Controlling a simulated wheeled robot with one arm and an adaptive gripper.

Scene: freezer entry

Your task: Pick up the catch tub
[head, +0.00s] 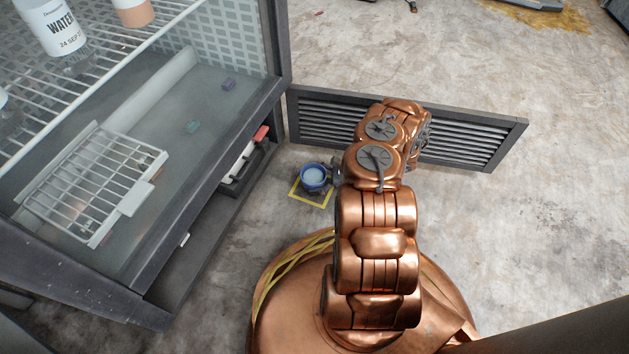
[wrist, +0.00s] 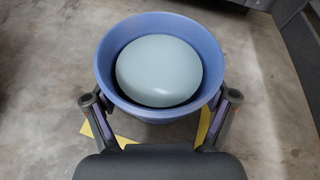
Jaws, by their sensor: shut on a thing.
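The catch tub is a round blue tub (head: 305,170) with a pale grey-blue disc-like surface inside, seen in the head view on the floor area in front of the freezer. In the wrist view the tub (wrist: 104,64) fills the upper middle, with its rim facing the camera. My gripper (wrist: 160,118) has one finger on each side of the tub, shut on it. In the head view my gripper (head: 328,184) is at the tub's right side, partly hidden by my arm. A yellow-outlined square (head: 299,199) shows on the floor beneath or just behind the tub.
The freezer (head: 170,235) stands open at left, with a wire rack (head: 95,180) inside and bottles (head: 58,28) on an upper shelf. A dark louvred panel (head: 480,140) lies behind my arm. An open low compartment (head: 215,200) is left of the tub. Concrete floor is clear at right.

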